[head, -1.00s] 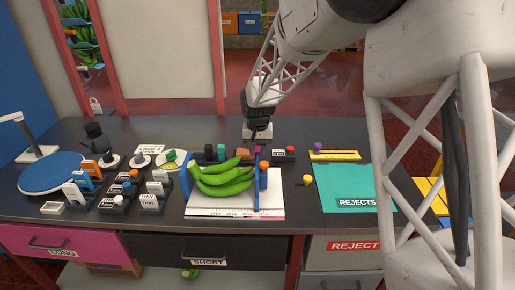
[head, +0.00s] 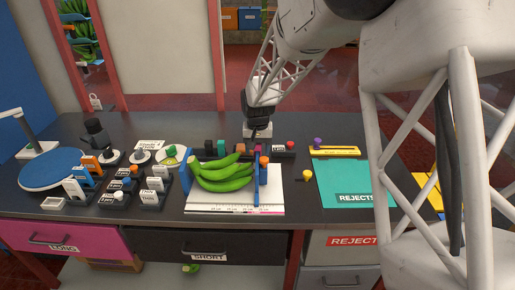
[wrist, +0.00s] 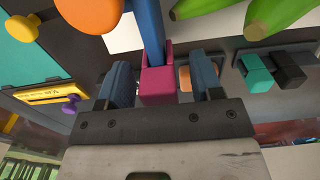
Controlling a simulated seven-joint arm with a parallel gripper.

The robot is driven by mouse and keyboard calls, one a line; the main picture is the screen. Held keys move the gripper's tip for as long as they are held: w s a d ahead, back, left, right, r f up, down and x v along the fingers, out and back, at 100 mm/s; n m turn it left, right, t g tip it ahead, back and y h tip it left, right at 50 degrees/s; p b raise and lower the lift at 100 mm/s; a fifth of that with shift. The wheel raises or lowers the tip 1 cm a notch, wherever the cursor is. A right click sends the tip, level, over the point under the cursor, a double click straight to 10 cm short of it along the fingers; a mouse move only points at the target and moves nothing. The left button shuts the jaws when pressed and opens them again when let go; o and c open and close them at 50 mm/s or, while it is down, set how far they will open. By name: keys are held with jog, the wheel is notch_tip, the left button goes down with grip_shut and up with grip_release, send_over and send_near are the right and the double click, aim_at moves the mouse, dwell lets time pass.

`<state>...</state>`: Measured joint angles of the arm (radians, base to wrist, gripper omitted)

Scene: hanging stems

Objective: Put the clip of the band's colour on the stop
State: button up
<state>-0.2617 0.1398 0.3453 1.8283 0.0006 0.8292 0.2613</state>
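A blue upright bar, the stop (head: 257,190), stands at the right of the green bananas (head: 222,176) on the white measuring sheet (head: 212,206). A magenta clip (wrist: 157,82) sits at the far end of the blue bar (wrist: 153,25) in the wrist view and appears to be on it. My gripper (wrist: 163,85) has its two blue fingers on either side of the clip, with visible gaps, so it looks open. In the head view my gripper (head: 257,138) is above the stop's far end. The band's colour is not clear; the sheet's edge carries a pink strip.
A rack behind the bananas holds black (head: 208,147), green (head: 221,148) and orange (head: 240,151) clips close to my fingers. An orange knob (wrist: 88,12) is beside the bar. The teal rejects mat (head: 343,181) is at right. Small labelled blocks crowd the left.

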jog(key=shift+r, duration=3.9)
jog(key=shift+s+d+r, duration=0.3)
jog(key=shift+s, duration=0.05)
jog(key=s+d+r+t, duration=0.1)
jog(key=s+d+r, duration=0.45)
jog(key=s, duration=0.45)
jog(key=s+d+r, duration=0.4)
jog(key=s+d, duration=0.3)
jog(key=s, duration=0.3)
jog(key=s+d, duration=0.3)
jog(key=s, duration=0.7)
jog(key=s+d+f+t, duration=0.1)
jog(key=s+d, duration=0.2)
jog(key=s, duration=0.8)
jog(key=shift+s+d+t, duration=0.15)
jog(key=shift+d+t, duration=0.1)
jog(key=shift+t, duration=0.05)
